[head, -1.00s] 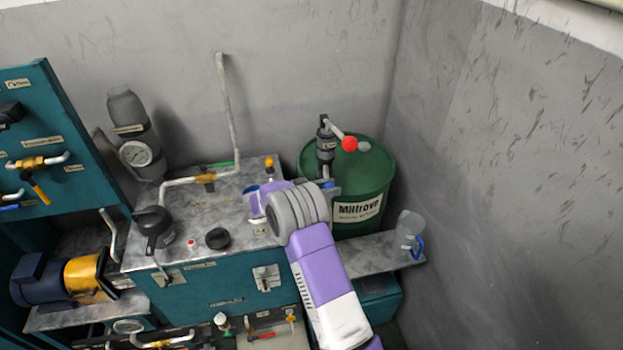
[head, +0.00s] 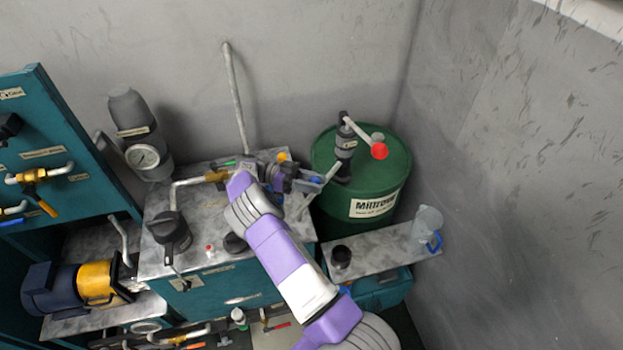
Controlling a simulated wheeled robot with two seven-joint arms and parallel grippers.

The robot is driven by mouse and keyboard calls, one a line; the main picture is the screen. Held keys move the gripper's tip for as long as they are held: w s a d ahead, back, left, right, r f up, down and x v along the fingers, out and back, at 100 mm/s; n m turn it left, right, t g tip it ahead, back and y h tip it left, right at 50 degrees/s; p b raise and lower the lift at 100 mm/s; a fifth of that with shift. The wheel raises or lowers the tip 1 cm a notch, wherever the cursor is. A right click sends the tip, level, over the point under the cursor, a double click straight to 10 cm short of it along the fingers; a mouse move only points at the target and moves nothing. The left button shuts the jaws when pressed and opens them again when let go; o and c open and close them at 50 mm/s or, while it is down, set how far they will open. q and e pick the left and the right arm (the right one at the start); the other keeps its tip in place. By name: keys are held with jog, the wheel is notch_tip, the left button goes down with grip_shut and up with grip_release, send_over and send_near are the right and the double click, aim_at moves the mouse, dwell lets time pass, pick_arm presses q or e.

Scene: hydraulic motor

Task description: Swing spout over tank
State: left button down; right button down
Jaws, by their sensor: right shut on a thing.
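The green drum (head: 395,170), labelled "Millrove", stands right of the tank, with a dark hand pump (head: 345,143) upright on its lid. A light grey spout (head: 331,172) runs from the pump down and left towards the tank's right edge. The tank is a teal box with a mottled grey metal top (head: 207,236). My right gripper (head: 310,183) is beside the spout over the right part of the tank top, shut on the spout; the exact contact is small and partly hidden. My right forearm covers part of the tank top. My left gripper is out of view.
The pump's crank ends in a red knob (head: 379,151). A clear jug (head: 427,226) and a black cap (head: 341,257) are on the right shelf. A black filler (head: 168,230) and a tall grey pipe (head: 236,95) rise from the tank.

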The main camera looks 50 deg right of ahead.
jog(key=shift+w+r+m+g+y, duration=0.2)
jog(key=shift+w+m+g+y, duration=0.1)
jog(key=shift+w+m+y, duration=0.15)
jog(key=shift+w, duration=0.1)
jog(key=c, duration=0.7)
grip_release()
jog(key=shift+c, duration=0.2)
notch_tip(320, 180, up, 10)
jog(key=shift+f+p, duration=0.1)
jog(key=shift+p, duration=0.55)
